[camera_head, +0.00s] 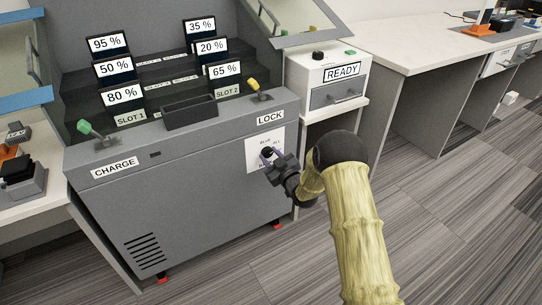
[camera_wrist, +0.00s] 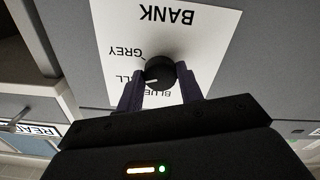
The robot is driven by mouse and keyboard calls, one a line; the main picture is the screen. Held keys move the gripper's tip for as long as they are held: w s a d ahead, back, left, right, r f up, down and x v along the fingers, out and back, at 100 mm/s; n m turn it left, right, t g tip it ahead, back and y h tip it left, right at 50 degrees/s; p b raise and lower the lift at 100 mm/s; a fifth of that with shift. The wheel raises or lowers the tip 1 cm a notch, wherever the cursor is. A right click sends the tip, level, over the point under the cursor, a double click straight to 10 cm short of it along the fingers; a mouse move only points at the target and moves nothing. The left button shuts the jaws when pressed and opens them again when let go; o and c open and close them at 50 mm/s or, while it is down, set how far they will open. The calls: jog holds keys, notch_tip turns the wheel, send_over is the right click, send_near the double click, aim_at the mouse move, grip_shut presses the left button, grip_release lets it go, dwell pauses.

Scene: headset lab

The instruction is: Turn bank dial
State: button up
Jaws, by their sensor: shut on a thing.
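The bank dial is a round black knob with a pale pointer line, set on a white plate (camera_head: 251,147) on the front of the grey charging station. In the wrist view the dial (camera_wrist: 160,73) sits between the two purple fingers of my gripper (camera_wrist: 160,90), which is shut on it. The plate (camera_wrist: 203,50) appears upside down there, with BANK, GREY, BLUE and a partly hidden label ending in LL. The pointer lies near that partly hidden label. In the head view my gripper (camera_head: 268,154) reaches the plate from the right and covers much of the dial.
The charging station (camera_head: 190,190) has a green lever (camera_head: 86,128) by CHARGE and a yellow lever (camera_head: 254,86) by LOCK. Percentage signs stand in its slots. A READY drawer unit (camera_head: 338,85) stands to the right. Open carpet lies at the front.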

jog(key=m+p, duration=0.1)
jog(key=m, duration=0.3)
jog(key=shift+p, duration=0.3)
jog(key=m+p, duration=0.1)
jog(key=m, duration=0.4)
jog(key=shift+m, duration=0.4)
jog(key=o, duration=1)
jog(key=shift+s+p, duration=0.15)
jog(key=shift+p, duration=0.15)
jog(key=p+v, duration=0.3)
jog(key=v, duration=1.4)
jog(key=shift+d+p, duration=0.15)
jog(key=shift+p, duration=0.25)
